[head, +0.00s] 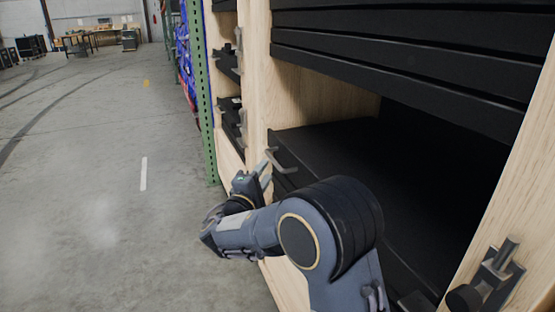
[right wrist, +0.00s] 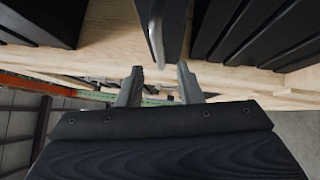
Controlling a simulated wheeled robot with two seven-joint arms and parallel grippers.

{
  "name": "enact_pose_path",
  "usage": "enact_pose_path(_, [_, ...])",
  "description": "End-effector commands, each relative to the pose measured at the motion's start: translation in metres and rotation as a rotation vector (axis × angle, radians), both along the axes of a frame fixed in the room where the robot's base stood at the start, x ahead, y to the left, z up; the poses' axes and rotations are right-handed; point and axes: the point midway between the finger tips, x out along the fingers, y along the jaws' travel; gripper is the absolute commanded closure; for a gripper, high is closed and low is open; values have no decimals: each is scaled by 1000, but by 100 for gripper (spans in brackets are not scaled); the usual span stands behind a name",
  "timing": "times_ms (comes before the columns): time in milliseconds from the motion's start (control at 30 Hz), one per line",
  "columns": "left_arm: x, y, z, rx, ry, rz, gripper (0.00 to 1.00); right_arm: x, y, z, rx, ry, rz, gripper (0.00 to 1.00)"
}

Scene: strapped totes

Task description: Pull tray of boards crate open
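The tray of boards crate is most likely the black tray (head: 335,145) in the wooden shelf, with a grey bar handle (head: 284,163) at its front left. My right gripper (head: 265,172) is just left of this handle, its fingers pointing toward it. In the right wrist view, my right gripper (right wrist: 160,78) has its two fingers apart with nothing between the tips. The handle (right wrist: 155,42) shows just beyond the fingertips, roughly between them, on the edge of a black panel (right wrist: 168,22). Contact is not visible. My left gripper is out of view.
Another black slatted crate (head: 400,50) sits above. A wooden post (head: 257,80) and a green rack upright (head: 204,100) stand left. A dark latch-like fitting (head: 488,278) is at lower right. The concrete floor (head: 90,200) at left is open.

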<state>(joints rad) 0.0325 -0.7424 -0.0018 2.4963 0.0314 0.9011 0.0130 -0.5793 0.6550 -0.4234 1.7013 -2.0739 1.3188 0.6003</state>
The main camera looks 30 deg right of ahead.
Motion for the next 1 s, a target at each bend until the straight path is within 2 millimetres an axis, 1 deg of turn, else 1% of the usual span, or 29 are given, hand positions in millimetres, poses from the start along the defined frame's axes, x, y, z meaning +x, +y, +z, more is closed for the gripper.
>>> enact_pose_path(100, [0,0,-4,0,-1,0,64,13,-16,1,1,0,-5,67])
enact_pose_path(333, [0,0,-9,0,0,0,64,35,-40,6,1,0,-3,67])
enact_pose_path(500, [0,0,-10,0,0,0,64,42,-48,8,1,1,-2,67])
enact_pose_path(733, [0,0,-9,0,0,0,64,43,-49,9,1,2,-1,67])
enact_pose_path(767, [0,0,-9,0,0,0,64,43,-49,9,1,2,-1,69])
enact_pose_path(1000, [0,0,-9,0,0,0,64,43,-48,9,2,2,-2,100])
